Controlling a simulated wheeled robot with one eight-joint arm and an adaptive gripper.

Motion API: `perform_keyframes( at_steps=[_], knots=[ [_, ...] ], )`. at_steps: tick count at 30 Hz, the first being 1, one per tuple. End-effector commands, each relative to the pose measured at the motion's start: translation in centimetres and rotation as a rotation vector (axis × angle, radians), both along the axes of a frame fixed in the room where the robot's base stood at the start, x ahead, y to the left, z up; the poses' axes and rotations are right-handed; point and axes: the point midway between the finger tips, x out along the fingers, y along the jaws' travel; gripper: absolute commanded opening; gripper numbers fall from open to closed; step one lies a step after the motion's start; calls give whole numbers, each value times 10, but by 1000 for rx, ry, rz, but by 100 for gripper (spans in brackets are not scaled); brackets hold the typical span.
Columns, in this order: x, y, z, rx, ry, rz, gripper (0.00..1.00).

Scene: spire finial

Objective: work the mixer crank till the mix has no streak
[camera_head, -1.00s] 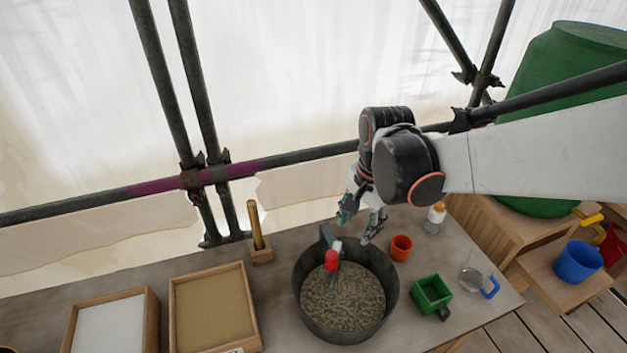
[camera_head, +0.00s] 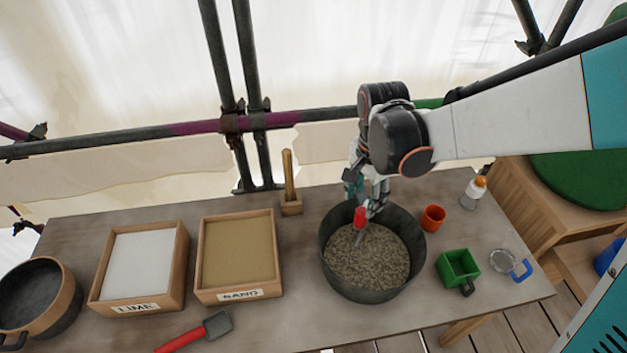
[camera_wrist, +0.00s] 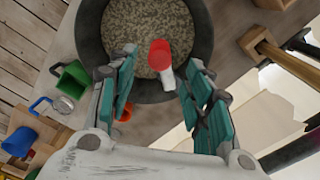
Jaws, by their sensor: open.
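The mixer is a dark round tub (camera_head: 331,268) on the table, holding a speckled grey-brown mix (camera_head: 372,265) with paler flecks; I cannot make out a distinct streak. The crank's red grip (camera_head: 360,217) stands above the far side of the mix, on a pale metal crank. My gripper (camera_head: 367,200) is open just above and behind the red grip. In the wrist view the red grip (camera_wrist: 160,54) shows between my spread teal fingers (camera_wrist: 160,66), with no clear contact. The far tub wall is partly hidden behind my gripper.
Left of the tub are a wooden-handled tool in a block (camera_head: 290,205), a sand tray (camera_head: 204,290) and a lime tray (camera_head: 180,275). To the right are an orange cup (camera_head: 433,217), a green scoop (camera_head: 459,268) and a bottle (camera_head: 475,190). Scaffold poles (camera_head: 310,116) run behind.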

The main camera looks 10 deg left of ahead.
Motion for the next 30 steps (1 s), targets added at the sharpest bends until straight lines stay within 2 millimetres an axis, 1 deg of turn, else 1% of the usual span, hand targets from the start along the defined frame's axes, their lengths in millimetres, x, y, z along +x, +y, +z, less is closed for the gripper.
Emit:
perform_keyframes(
  at_steps=[1, 3, 9, 12, 18, 27, 28, 29, 30],
  knots=[
    [1, 0, -14, 0, 0, 1, 46],
    [1, 1, -26, 0, 0, 1, 46],
    [1, 0, -54, 0, 0, 0, 46],
    [1, 0, -64, 0, 0, 0, 46],
    [1, 0, -74, 0, 0, 0, 46],
    [0, 0, -74, 0, 0, -1, 46],
    [0, 0, -74, 0, 0, -1, 42],
    [0, 0, -74, 0, 0, -1, 35],
    [0, 0, -74, 0, 0, -1, 26]
  ],
)
